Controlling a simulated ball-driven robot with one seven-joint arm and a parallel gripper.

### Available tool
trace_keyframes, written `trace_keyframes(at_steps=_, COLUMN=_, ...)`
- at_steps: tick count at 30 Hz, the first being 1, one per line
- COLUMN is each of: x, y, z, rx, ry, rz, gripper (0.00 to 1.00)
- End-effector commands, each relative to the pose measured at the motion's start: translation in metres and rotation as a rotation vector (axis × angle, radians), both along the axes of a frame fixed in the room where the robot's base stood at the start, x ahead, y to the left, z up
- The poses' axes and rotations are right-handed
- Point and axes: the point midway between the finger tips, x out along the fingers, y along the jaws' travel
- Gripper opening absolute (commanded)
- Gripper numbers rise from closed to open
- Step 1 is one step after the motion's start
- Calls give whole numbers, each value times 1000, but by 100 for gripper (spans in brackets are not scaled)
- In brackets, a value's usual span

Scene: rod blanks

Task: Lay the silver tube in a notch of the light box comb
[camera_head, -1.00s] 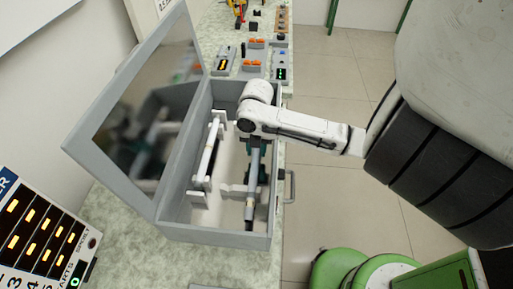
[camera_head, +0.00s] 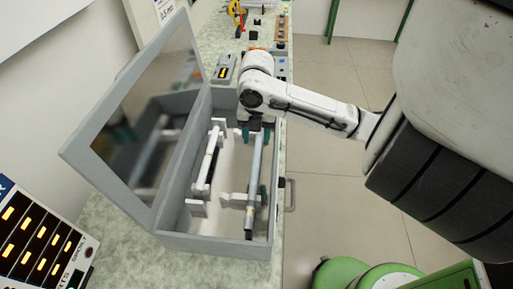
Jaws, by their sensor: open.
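The silver tube (camera_head: 256,165) lies lengthwise along the right side of the grey box (camera_head: 215,243), its dark, yellow-banded end toward the front. Near that end it crosses the light comb (camera_head: 233,200); I cannot tell whether it sits fully down in a notch. My gripper (camera_head: 254,133), with teal fingers, is open over the far end of the tube, one finger on each side. The arm hides that far end and whatever supports it there.
A white rod (camera_head: 208,160) rests on light supports (camera_head: 197,208) at the box's left. The glazed lid (camera_head: 145,110) stands open at left. A lit panel (camera_head: 40,240) stands front left, and small devices (camera_head: 225,68) lie behind the box.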

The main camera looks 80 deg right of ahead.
Motion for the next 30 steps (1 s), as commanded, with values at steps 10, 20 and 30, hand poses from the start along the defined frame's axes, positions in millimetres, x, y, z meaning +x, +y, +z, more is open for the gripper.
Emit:
trace_keyframes(at_steps=10, x=0, y=0, z=27, rx=0, ry=0, rz=1, gripper=51)
trace_keyframes(at_steps=20, x=0, y=0, z=27, rx=0, ry=0, rz=0, gripper=51)
trace_keyframes(at_steps=30, x=0, y=0, z=27, rx=0, ry=0, rz=0, gripper=51)
